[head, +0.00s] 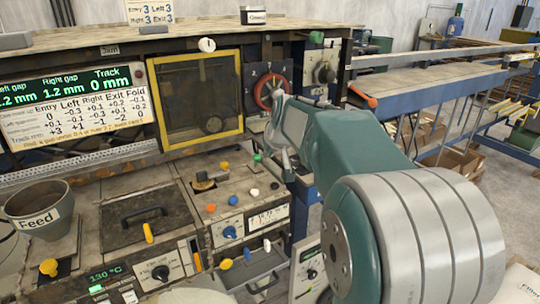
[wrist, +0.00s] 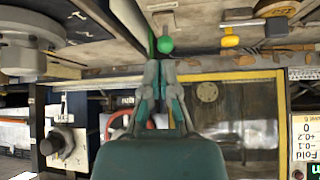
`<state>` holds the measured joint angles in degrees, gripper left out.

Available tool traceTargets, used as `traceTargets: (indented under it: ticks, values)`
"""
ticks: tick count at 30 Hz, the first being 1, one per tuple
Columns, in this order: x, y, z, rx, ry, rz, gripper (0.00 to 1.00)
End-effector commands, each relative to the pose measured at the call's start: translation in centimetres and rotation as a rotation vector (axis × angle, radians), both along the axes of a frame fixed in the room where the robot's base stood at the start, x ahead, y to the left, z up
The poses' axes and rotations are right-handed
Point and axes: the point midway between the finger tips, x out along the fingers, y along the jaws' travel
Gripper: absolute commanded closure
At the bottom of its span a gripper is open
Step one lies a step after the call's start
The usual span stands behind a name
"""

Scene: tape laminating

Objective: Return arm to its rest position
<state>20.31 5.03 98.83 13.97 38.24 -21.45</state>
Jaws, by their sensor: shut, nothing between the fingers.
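My green arm reaches from the right foreground of the head view toward the machine front. My gripper (wrist: 158,66) is shut and empty in the wrist view, its two grey fingers close together at the tips. In the head view its fingers (head: 286,168) show near the red handwheel (head: 268,91), in front of the panel. I cannot tell whether they touch anything. The wrist picture shows the machine upside down, with the green knob (wrist: 165,45) just beyond the fingertips.
The yellow-framed window (head: 199,96) and display board (head: 80,105) stand at the left. Below are the knobbed control panel (head: 240,212) and the Feed pot (head: 38,211). An orange-tipped lever (head: 363,96) juts out right of the arm. A blue-framed table (head: 430,95) stands behind.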

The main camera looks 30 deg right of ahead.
Motion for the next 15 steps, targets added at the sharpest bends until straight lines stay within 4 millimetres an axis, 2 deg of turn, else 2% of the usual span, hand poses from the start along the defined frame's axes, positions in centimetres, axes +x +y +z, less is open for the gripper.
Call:
traceTargets:
  ticks: [10,13,15]
  values:
    - [-0.1,0.2,0.1,0.000,-0.001,0.001,1.00]
    - [-1.5,1.7,0.5,0.003,0.007,0.013,1.00]
    - [-3.4,3.5,0.8,0.007,0.018,0.026,1.00]
